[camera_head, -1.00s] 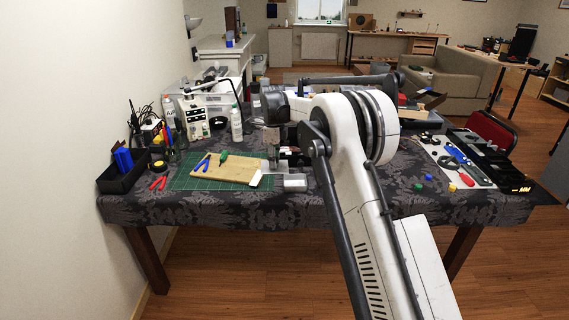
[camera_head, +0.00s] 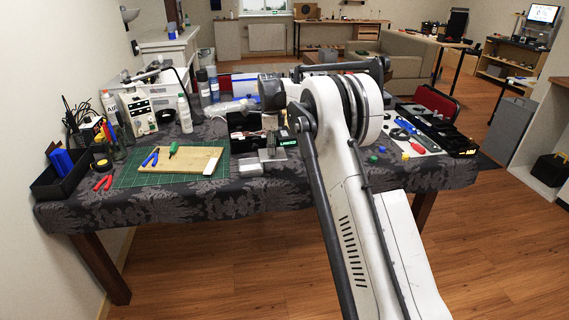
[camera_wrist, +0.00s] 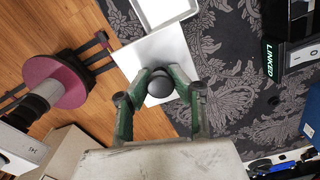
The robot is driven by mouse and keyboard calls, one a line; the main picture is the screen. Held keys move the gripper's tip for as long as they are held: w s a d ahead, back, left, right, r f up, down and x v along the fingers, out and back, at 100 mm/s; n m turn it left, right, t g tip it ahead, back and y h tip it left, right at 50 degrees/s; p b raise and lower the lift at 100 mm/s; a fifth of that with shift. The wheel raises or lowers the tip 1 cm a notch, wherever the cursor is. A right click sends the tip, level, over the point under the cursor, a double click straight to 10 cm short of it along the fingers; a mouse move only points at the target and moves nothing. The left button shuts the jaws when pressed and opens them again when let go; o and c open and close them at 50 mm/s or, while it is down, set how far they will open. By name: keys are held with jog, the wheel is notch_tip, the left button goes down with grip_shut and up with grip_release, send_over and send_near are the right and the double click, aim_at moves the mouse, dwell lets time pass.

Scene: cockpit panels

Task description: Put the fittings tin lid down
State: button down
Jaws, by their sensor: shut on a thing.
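The lid (camera_wrist: 147,53), a pale square plate with a round dark knob (camera_wrist: 160,84), is under my gripper (camera_wrist: 160,74) in the wrist view. The green fingers are closed around the knob. The open fittings tin (camera_wrist: 174,21), a pale box with a raised rim, is just beyond the lid at the top edge, partly cut off. The lid lies beside the tin, not over it; its height above the cloth is unclear. In the head view the tin (camera_head: 250,168) stands near the table's front edge, with the lid (camera_head: 272,155) to its right; my arm partly hides this area.
A device with a green "LINKED" display (camera_wrist: 269,60) stands to the right in the wrist view. A green cutting mat (camera_head: 130,175) with a wooden board (camera_head: 187,163) lies left of the tin. The patterned cloth (camera_head: 262,195) is bare along the front edge.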

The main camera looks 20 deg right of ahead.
jog(key=d+f, duration=0.1)
jog(key=d, duration=0.1)
jog(key=w+d+f, duration=0.1)
jog(key=d, duration=0.1)
jog(key=w+d+f, duration=0.1)
jog(key=d+f, duration=0.1)
jog(key=shift+w+b, duration=0.25)
jog(key=shift+b, duration=0.1)
jog(key=shift+f+b, duration=0.35)
jog(key=shift+f, duration=1.6)
jog(key=shift+f, duration=0.1)
jog(key=c, duration=1.5)
grip_release()
jog(key=shift+c, duration=0.2)
